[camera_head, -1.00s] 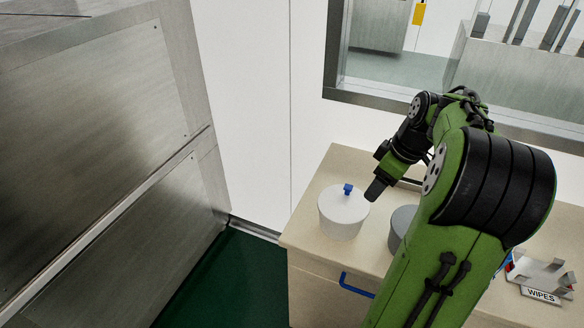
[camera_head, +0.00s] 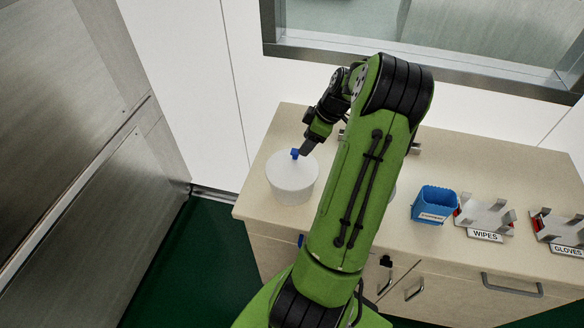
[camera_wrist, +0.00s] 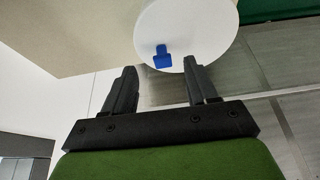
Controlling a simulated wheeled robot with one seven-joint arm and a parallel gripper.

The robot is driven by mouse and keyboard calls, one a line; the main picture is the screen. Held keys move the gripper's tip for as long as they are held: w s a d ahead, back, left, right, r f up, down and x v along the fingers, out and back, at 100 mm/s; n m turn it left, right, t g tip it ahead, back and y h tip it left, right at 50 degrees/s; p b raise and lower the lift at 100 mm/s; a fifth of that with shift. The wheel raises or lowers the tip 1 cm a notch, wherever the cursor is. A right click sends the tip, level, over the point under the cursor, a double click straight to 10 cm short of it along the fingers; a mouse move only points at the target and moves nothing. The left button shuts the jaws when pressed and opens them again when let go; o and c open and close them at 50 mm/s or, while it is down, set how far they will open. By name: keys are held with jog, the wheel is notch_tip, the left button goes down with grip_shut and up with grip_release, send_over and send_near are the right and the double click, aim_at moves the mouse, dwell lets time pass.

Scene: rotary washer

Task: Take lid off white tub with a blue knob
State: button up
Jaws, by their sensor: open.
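The white tub (camera_head: 291,188) stands upright on the left part of the counter, its white lid (camera_head: 278,163) on top. A blue knob (camera_head: 295,153) stands up from the lid. In the wrist view the round white lid (camera_wrist: 205,22) and the blue knob (camera_wrist: 162,58) show just beyond the fingertips. My gripper (camera_head: 306,148) is right beside the knob in the head view. In the wrist view my gripper (camera_wrist: 160,78) has its two fingers apart, with nothing held between them. The knob lies ahead of the gap, and I cannot tell whether a finger touches the lid.
The beige counter (camera_head: 440,160) has free room at the back right. A blue bin (camera_head: 434,204), a wipes holder (camera_head: 484,214) and a gloves holder (camera_head: 557,231) stand to the right. A steel cabinet (camera_head: 60,130) is at left. My arm hides the middle of the counter.

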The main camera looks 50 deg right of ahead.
aim_at(301, 160)
jog(key=x, duration=0.4)
jog(key=shift+w+a+f+p, duration=0.1)
jog(key=shift+a+p, duration=0.1)
jog(key=shift+p, duration=0.15)
jog(key=shift+w+d+f, duration=0.1)
jog(key=shift+f, duration=0.15)
jog(key=shift+c, duration=1.3)
grip_shut()
